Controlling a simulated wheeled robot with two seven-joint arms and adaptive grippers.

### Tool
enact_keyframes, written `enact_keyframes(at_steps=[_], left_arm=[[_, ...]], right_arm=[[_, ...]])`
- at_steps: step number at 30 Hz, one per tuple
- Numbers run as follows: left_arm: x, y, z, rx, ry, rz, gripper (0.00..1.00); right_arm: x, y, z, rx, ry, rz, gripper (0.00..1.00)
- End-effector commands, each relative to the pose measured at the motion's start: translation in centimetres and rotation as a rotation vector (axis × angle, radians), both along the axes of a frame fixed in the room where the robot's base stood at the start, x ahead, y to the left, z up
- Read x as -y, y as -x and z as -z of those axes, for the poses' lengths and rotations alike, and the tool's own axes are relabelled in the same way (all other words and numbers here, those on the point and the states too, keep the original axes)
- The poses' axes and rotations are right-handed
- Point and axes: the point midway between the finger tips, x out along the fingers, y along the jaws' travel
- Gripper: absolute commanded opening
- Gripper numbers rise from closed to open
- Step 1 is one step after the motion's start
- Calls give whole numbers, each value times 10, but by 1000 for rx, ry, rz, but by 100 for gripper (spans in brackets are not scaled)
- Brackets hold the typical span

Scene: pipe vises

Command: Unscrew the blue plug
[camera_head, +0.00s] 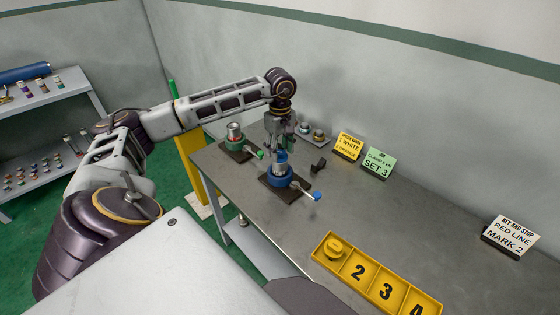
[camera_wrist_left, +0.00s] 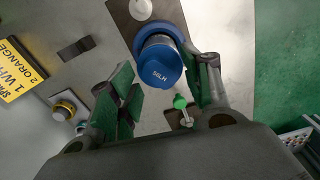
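The blue plug (camera_head: 281,157) tops a metal pipe piece held upright in the blue vise (camera_head: 276,181) on the table. In the left wrist view the plug (camera_wrist_left: 160,66) is a round blue cap with lettering, above the blue vise ring (camera_wrist_left: 176,30). My left gripper (camera_head: 281,139) is directly above the plug, pointing down. In the left wrist view its two green-padded fingers (camera_wrist_left: 161,86) are apart and empty, with the plug just beyond the gap between their tips. I see no clear contact. My right gripper is out of view.
A green vise (camera_head: 236,145) stands at the table's left. Small parts (camera_head: 319,134) lie behind the gripper. Yellow, green and white signs (camera_head: 378,161) line the back. The right tabletop is clear.

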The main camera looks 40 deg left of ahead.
Motion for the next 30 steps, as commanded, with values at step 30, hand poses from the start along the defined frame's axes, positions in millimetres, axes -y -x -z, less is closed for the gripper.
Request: enact_keyframes(at_steps=[30], left_arm=[[0,0,-22,0,1,-2,49]], right_arm=[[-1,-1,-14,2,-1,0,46]])
